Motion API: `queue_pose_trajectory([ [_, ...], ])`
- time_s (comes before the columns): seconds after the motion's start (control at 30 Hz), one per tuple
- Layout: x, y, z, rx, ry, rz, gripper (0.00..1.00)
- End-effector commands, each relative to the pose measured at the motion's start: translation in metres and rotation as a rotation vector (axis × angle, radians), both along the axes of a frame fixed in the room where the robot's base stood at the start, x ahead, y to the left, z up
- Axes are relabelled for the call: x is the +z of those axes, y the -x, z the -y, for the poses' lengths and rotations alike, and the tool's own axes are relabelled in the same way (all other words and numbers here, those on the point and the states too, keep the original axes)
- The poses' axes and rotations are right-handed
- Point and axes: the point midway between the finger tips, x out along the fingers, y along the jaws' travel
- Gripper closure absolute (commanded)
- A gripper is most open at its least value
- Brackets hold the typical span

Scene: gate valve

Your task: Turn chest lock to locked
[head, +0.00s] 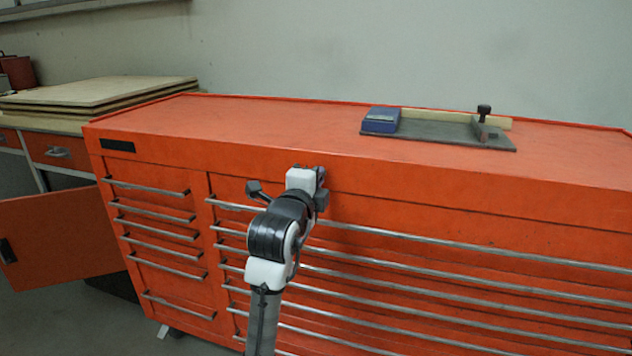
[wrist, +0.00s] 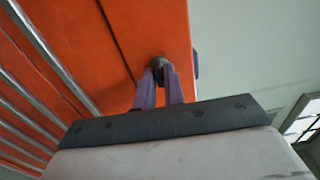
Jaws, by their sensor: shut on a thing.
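The chest is a large orange tool chest (head: 400,172) with several silver drawer handles. Its lock (wrist: 157,62) is a small dark round piece on the upper front face in the wrist view. My gripper (wrist: 158,78) is shut on the lock, its two purple fingers on either side of it. In the head view my gripper (head: 321,178) is at the upper front of the chest, and my arm hides the lock there. The angle of the lock cannot be told.
On the chest top lies a dark plate with a blue box (head: 381,120) and a black knob (head: 484,110). At the left is a workbench with stacked boards (head: 100,95) and an open orange door (head: 60,235). Drawer handles (head: 440,245) stick out below my gripper.

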Motion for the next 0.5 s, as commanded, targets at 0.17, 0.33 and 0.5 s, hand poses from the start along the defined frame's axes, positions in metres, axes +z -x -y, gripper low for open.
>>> queue_pose_trajectory([
  [0.17, -0.0007, 0.0001, 0.0007, -0.002, -0.001, -0.002, 1.00],
  [0.33, -0.0006, 0.0001, 0.0006, -0.001, 0.000, -0.002, 0.80],
  [0.5, -0.0003, 0.0001, 0.0004, -0.001, 0.001, -0.001, 0.71],
])
